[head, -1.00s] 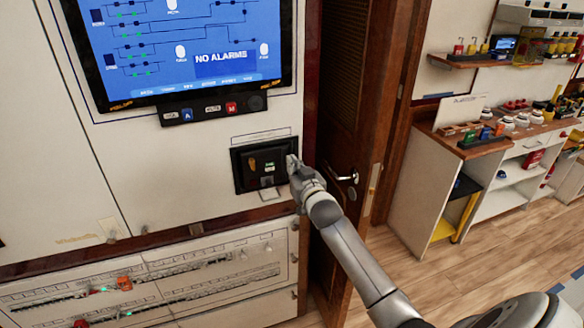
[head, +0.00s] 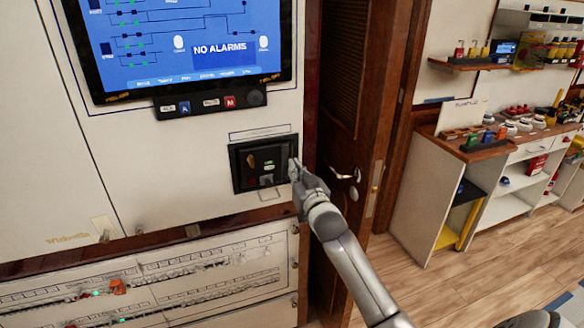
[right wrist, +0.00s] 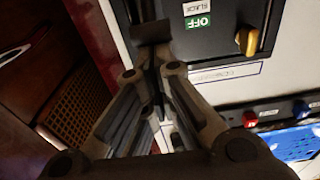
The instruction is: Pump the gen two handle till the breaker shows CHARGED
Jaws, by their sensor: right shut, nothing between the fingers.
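The breaker (head: 237,176) is a dark square unit set in the pale cabinet front in the head view. An orange-yellow knob is on its face; it also shows in the right wrist view (right wrist: 247,41). The right wrist view shows a green OFF tag (right wrist: 198,21) and a white tag that seems to read SLACK (right wrist: 197,7). My right gripper (head: 293,168) is shut and empty at the breaker's right edge. Its fingers (right wrist: 152,32) overlap the breaker's edge in the wrist view; contact cannot be told. I cannot make out the pump handle clearly. My left gripper is out of view.
A screen reading NO ALARMS (head: 224,50) and a button strip (head: 205,104) are above the breaker. A brown door (head: 345,130) with a metal lever (head: 345,175) stands close on the right. A drawer-like panel (head: 215,265) is below. Open wooden floor (head: 430,290) lies right.

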